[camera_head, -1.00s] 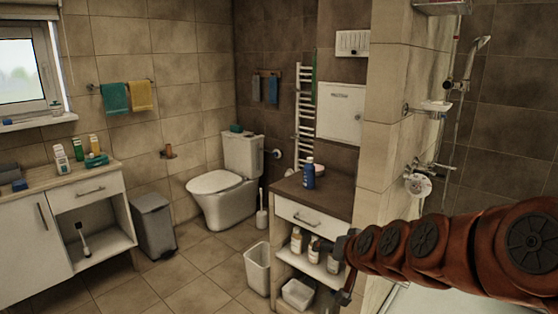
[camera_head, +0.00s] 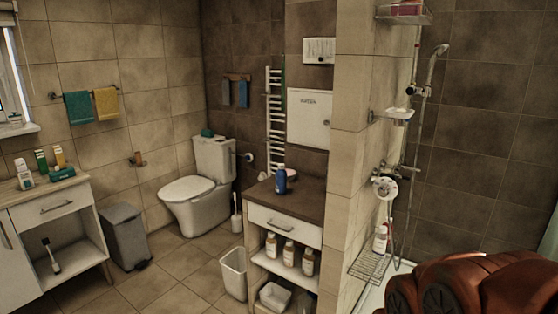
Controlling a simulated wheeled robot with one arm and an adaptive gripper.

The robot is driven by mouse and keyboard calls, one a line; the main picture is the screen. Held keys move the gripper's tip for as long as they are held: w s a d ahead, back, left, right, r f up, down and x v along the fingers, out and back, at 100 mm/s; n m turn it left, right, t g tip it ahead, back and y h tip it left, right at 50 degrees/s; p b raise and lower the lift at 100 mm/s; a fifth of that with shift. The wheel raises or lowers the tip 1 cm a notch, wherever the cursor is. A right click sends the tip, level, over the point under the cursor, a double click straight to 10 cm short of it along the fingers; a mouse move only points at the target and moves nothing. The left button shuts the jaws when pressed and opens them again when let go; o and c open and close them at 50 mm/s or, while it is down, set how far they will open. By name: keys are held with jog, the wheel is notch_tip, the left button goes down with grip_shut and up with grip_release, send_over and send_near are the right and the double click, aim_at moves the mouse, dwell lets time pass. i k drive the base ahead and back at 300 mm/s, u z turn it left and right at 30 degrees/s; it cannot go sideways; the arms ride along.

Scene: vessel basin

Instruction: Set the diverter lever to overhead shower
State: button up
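The shower fittings are on the tiled wall at the right. A chrome mixer (camera_head: 393,168) with a horizontal bar is fixed there, and a round white piece (camera_head: 385,188) sits just below it. The diverter lever is too small for me to tell apart from the other parts of the mixer. A shower head (camera_head: 437,50) is on the upright rail (camera_head: 421,110) above. My brown arm fills the bottom right corner, below and to the right of the mixer. My gripper is outside the picture.
A wire rack (camera_head: 368,266) with a white bottle (camera_head: 380,238) is below the mixer. A tiled partition (camera_head: 352,130) edges the shower. A dark-topped cabinet (camera_head: 285,198) and white bin (camera_head: 233,273) stand left of it. Floor is free near the toilet (camera_head: 197,205).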

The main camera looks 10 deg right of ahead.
aim_at(402, 177)
jog(key=z, duration=0.55)
jog(key=k, duration=1.3)
jog(key=z, duration=1.05)
jog(key=i, duration=2.15)
jog(key=u, duration=1.35)
jog(key=i, duration=0.4)
jog(key=u, duration=0.4)
